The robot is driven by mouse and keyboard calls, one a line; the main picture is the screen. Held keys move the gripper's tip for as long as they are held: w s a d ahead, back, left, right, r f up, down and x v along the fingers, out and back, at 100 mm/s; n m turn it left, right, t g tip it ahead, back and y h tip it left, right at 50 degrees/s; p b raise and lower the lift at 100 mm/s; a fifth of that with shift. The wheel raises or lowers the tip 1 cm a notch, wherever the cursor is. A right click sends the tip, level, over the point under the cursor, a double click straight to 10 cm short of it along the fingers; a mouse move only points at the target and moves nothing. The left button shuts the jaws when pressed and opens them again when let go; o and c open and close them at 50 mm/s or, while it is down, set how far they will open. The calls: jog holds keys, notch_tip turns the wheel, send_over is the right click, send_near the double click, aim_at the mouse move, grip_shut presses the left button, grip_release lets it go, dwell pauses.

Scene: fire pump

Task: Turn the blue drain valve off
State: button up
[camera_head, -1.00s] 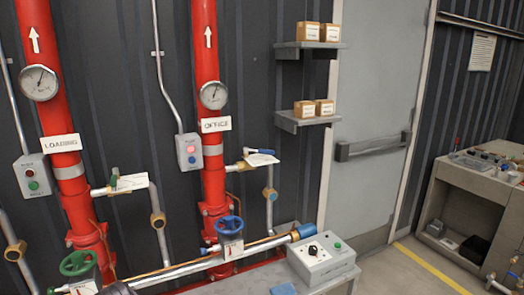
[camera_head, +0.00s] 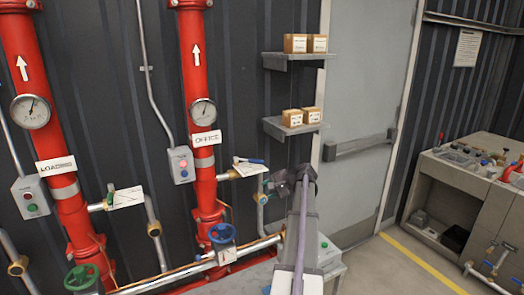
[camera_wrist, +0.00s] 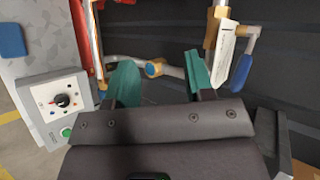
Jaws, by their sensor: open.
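The blue drain valve lever (camera_head: 252,161) sits on the brass fitting beside the red OFFICE pipe, with a white tag hanging at it. In the wrist view the blue lever (camera_wrist: 240,72) and its tag (camera_wrist: 226,55) are at the upper right, to the right of my fingers. My gripper (camera_wrist: 160,75) is open, with two teal fingertips apart and nothing between them. In the head view my gripper (camera_head: 268,187) is below and right of the lever, apart from it, and my forearm hides part of the pipework behind.
A blue handwheel (camera_head: 222,233) is on the lower OFFICE pipe. A grey control box (camera_wrist: 58,103) with a black knob and green button is at left in the wrist view. Shelves with small boxes (camera_head: 302,117) are above my arm. A workbench (camera_head: 470,170) stands far right.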

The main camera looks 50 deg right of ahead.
aim_at(263, 162)
jog(key=w+d+r+m+t+h, duration=0.2)
jog(key=d+r+m+t, duration=0.4)
jog(key=d, duration=0.4)
jog(key=shift+g, duration=0.6)
jog(key=b+x, duration=0.1)
jog(key=x, duration=0.4)
jog(key=b+x, duration=0.1)
jog(key=x, duration=0.4)
jog(key=shift+w+a+r+b, duration=0.1)
jog(key=shift+a+r+b, duration=0.1)
jog(key=shift+b, duration=0.2)
jog(key=shift+w, duration=0.35)
jog(key=shift+a, duration=0.1)
jog(key=shift+c, duration=0.2)
grip_shut()
